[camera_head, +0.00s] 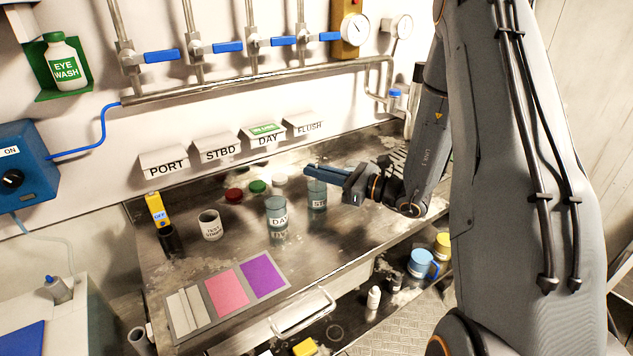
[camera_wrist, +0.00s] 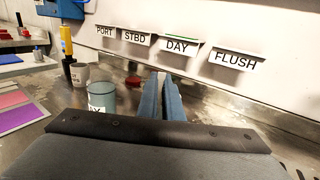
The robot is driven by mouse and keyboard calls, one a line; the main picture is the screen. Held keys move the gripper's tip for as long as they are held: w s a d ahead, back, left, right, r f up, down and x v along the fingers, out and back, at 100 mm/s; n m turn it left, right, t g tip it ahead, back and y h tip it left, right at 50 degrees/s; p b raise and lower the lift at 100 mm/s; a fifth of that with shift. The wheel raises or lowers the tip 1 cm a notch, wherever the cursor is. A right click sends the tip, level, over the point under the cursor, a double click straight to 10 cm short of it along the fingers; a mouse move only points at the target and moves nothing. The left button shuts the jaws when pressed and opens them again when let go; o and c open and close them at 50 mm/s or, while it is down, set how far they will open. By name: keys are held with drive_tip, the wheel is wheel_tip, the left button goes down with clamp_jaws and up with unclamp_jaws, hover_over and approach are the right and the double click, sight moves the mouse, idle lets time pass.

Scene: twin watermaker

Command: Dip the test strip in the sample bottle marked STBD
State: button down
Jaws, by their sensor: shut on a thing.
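The sample bottle with a label reading "ST" (camera_head: 317,200), the rest of it turned out of sight, stands upright on the steel bench. My gripper (camera_head: 312,172) is level, with its blue fingers right over the mouth of this bottle. In the wrist view the fingers (camera_wrist: 161,95) are close together on a thin pale sliver, which I take for the test strip. The strip's lower end is hidden, so I cannot tell whether it is inside the bottle. The bottle marked DAY (camera_head: 277,215) stands just to the left; it also shows in the wrist view (camera_wrist: 101,97).
A test strips cup (camera_head: 211,226) and a yellow meter (camera_head: 156,210) in a dark holder stand at left. Red (camera_head: 234,196), green (camera_head: 257,187) and white (camera_head: 280,180) caps lie behind the bottles. A colour chart (camera_head: 226,293) lies at the front.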

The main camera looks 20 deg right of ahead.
idle(0.4)
wheel_tip(320, 180, up, 11)
drive_tip(key=p, duration=0.6)
drive_tip(key=shift+p, duration=0.3)
idle(0.5)
